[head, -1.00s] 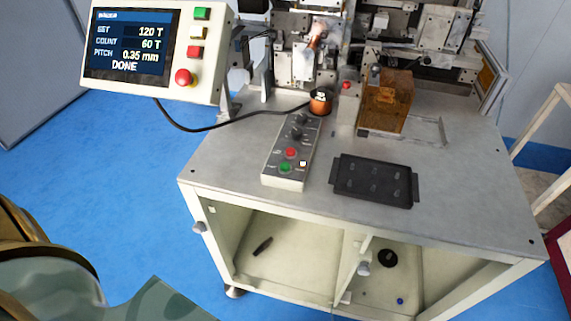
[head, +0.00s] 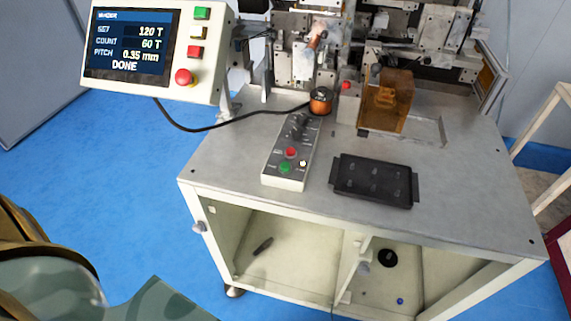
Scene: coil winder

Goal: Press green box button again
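The control box (head: 290,160) lies on the grey worktable, long and pale with a dark top face. Its green button (head: 285,167) is near the front end, with a red button (head: 291,152) just behind it and dark knobs further back. A small pale button or switch sits to the right of the green one. The machine's display (head: 131,45) at the upper left reads SET 120 T, COUNT 60 T, PITCH 0.35 mm, DONE. Neither gripper shows, and nothing touches the box.
A black tray (head: 375,181) with several small pegs lies right of the box. A copper-coloured spool (head: 321,101) stands behind it. An amber see-through cover (head: 388,101) stands at the back right. A black cable crosses the table's back left. Open compartments lie below the tabletop.

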